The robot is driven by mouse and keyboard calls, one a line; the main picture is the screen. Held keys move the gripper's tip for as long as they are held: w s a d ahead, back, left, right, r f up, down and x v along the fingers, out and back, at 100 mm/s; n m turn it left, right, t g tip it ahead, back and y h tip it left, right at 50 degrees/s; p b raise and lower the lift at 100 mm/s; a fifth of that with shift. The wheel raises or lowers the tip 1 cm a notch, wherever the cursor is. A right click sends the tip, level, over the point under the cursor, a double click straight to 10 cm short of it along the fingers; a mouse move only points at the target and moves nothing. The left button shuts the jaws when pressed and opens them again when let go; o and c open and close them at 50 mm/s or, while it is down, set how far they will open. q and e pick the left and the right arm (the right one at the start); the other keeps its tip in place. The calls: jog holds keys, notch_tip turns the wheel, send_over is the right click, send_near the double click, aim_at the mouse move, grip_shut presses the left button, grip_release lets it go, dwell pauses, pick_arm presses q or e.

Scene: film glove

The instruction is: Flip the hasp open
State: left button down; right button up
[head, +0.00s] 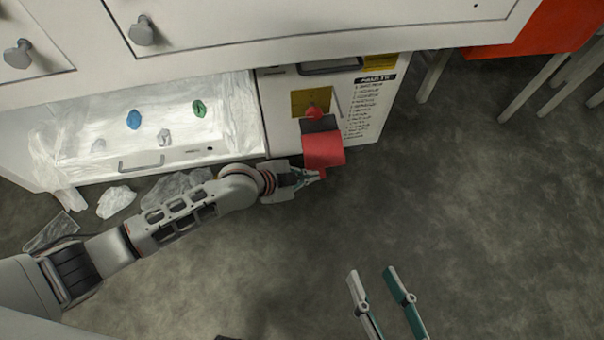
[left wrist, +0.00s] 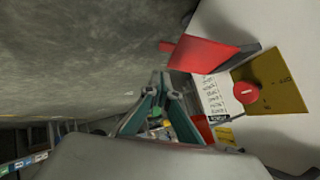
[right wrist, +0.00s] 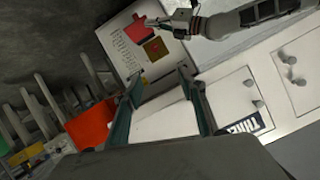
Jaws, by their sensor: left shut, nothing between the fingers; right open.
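The hasp (head: 323,150) is a red plate on the front of the white cabinet, below a red knob (head: 314,112) on a yellow plate. In the left wrist view the hasp (left wrist: 203,55) stands out from the cabinet face. My left gripper (head: 319,175) is shut and empty, close by the hasp's lower edge; I cannot tell whether they touch. Its closed fingertips (left wrist: 162,90) show in the left wrist view. My right gripper (head: 372,272) is open and empty, over the floor, away from the cabinet. The right wrist view also shows the hasp (right wrist: 138,29).
A plastic-lined drawer (head: 80,125) left of the hasp holds several small crumpled pieces, some blue and green. Crumpled film (head: 116,201) lies on the floor below it. A printed list (head: 366,108) is beside the hasp. A red seat (head: 545,30) stands at upper right. The floor is clear at right.

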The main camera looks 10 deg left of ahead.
aim_at(324, 175)
pick_arm(q)
jog(key=w+f+b, duration=0.1)
jog(key=f, duration=0.1)
jog(key=w+d+f+b, duration=0.1)
jog(key=f, duration=0.1)
jog(key=w+f+b, duration=0.1)
jog(key=shift+w+d+f, duration=0.1)
jog(key=shift+d+f, duration=0.15)
jog(key=shift+f, duration=0.15)
pick_arm(e)
jog(key=a+m, duration=0.2)
jog(key=m, duration=0.1)
jog(key=s+a+m, duration=0.1)
jog(key=m, duration=0.1)
jog(key=shift+s+a+f+t, duration=0.1)
jog(key=shift+a+f+t, duration=0.2)
jog(key=shift+a, duration=0.1)
jog(key=shift+r, duration=0.15)
